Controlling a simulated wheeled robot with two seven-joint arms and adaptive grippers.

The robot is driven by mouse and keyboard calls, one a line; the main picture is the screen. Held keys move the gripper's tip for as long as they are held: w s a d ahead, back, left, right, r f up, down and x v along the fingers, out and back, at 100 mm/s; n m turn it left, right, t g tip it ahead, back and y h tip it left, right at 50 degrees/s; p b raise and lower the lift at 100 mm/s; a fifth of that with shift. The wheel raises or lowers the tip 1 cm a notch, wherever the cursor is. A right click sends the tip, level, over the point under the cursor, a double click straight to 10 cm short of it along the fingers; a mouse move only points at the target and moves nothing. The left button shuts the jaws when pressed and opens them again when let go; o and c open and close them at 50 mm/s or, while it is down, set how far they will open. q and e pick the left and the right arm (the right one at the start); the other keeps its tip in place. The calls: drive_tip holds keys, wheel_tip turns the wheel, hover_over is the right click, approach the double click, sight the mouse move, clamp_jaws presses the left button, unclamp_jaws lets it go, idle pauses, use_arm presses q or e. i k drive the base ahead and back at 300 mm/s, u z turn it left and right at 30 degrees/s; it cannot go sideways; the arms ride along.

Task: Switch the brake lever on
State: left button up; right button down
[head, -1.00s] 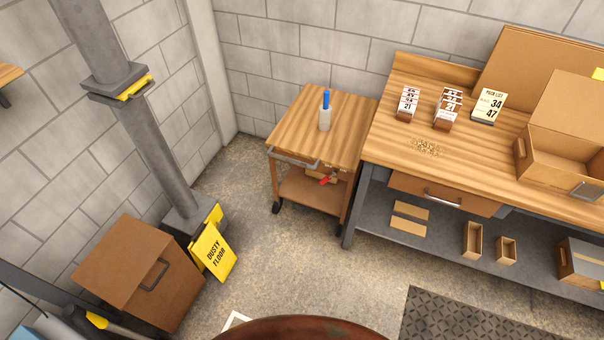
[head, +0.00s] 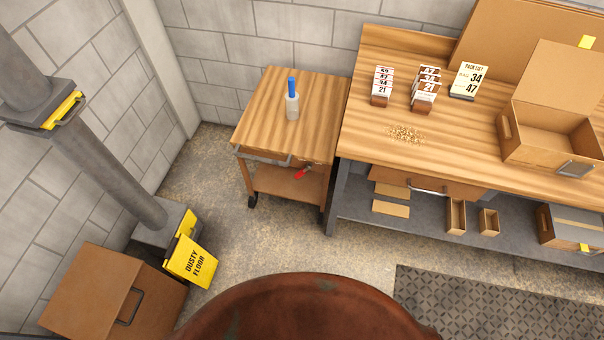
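A small wooden cart (head: 292,155) with a striped top stands left of the workbench, against the wall side. A red lever (head: 303,173) shows under the right front of the cart's top, beside a small metal fitting. It is small in the picture, and I cannot tell its exact setting. I take it to be the brake lever. Neither of my grippers is in the head view.
The workbench (head: 460,140) holds cards and an open box (head: 545,140). Bare floor (head: 215,210) lies before the cart. A rusty rounded surface fills the bottom centre, its identity unclear.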

sight(302, 172)
drive_tip(key=u, duration=0.55)
drive_tip(key=k, duration=1.35)
drive_tip(key=u, duration=1.1)
drive_tip(key=i, duration=1.1)
drive_tip(key=z, duration=0.5)
drive_tip(key=i, duration=0.65)
drive_tip(key=z, duration=0.6)
